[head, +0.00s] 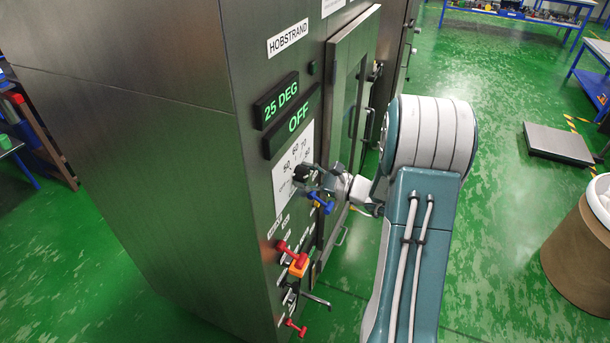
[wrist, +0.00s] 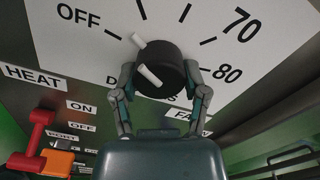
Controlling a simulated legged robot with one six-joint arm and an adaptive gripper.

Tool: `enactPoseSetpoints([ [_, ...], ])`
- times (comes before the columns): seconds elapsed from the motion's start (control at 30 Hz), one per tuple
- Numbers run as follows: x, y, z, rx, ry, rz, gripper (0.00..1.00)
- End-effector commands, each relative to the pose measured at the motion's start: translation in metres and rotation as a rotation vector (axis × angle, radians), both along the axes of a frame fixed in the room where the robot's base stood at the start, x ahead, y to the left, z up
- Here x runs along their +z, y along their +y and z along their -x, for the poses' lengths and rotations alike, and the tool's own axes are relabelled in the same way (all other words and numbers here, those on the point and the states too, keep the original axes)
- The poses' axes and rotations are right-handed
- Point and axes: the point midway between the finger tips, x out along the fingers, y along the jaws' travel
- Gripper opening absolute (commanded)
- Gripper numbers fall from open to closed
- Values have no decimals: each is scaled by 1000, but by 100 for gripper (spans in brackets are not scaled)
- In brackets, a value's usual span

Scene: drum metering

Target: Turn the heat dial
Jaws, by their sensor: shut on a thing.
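The heat dial (wrist: 160,68) is a round black knob with white marks on a white scale plate (wrist: 90,45). The plate shows OFF at left and 70 and 80 at right. One white mark on the knob sits at its upper left, on the side toward OFF. My gripper (wrist: 160,72) has one finger on each side of the knob and is shut on it. In the head view my gripper (head: 318,184) is at the cabinet front and mostly hides the dial. The displays read 25 DEG (head: 281,101) and OFF (head: 298,119).
A red switch handle (head: 290,253) and an orange block (head: 298,267) stick out below the dial; they also show at lower left in the wrist view. A blue handle (head: 321,202) is close to my gripper. The cabinet door (head: 342,100) is at right.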

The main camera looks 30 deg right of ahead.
Motion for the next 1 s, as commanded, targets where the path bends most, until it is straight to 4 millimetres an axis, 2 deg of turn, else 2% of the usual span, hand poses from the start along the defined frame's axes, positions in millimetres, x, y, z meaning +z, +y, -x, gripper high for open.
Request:
enactPoseSetpoints([
  [0.5,0,1,0,0,199,-255,10],
  [1.0,1,0,0,-2,232,-301,10],
])
